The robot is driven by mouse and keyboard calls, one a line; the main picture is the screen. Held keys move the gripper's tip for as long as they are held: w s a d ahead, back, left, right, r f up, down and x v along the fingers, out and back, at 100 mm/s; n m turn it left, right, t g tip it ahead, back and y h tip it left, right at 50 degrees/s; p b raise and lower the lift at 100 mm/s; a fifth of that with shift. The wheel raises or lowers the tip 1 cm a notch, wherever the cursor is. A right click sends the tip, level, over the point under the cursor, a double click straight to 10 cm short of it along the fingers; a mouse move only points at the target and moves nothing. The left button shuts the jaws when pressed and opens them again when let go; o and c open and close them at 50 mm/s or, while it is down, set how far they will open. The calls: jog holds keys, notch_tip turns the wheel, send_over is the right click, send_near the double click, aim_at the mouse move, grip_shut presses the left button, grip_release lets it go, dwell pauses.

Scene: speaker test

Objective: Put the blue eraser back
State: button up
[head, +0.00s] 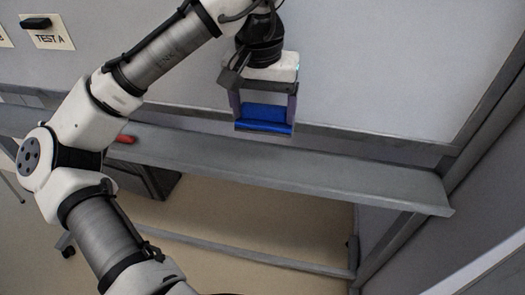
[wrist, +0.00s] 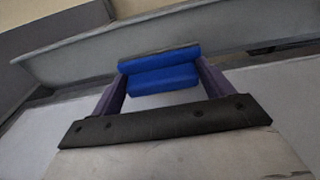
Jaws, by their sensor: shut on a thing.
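The blue eraser (head: 264,118) is held between the two fingers of my gripper (head: 264,113), which is shut on it. In the head view it hangs in front of the whiteboard, just above the back of the grey ledge (head: 330,178). In the wrist view the blue eraser (wrist: 160,72) spans the gap between the purple-grey fingers of my gripper (wrist: 160,78). A grey strip shows along one edge of it. The ledge (wrist: 200,38) runs beyond it. I cannot tell whether the eraser touches anything but the fingers.
A red object (head: 126,139) lies on the ledge at left, beside my arm. A "TEST A" label (head: 47,38) with a black object is on the board at upper left. The ledge's right part is bare. A grey frame post (head: 470,125) stands at right.

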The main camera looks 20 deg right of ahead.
notch_tip(320, 180, down, 12)
jog(key=shift+r, duration=0.25)
jog(key=shift+f, duration=0.1)
jog(key=shift+c, duration=0.5)
jog(key=o, duration=1.2)
jog(key=r, duration=0.8)
jog(key=a+r, duration=0.1)
jog(key=r, duration=0.3)
jog(key=shift+s+b, duration=0.3)
jog(key=shift+s, duration=0.05)
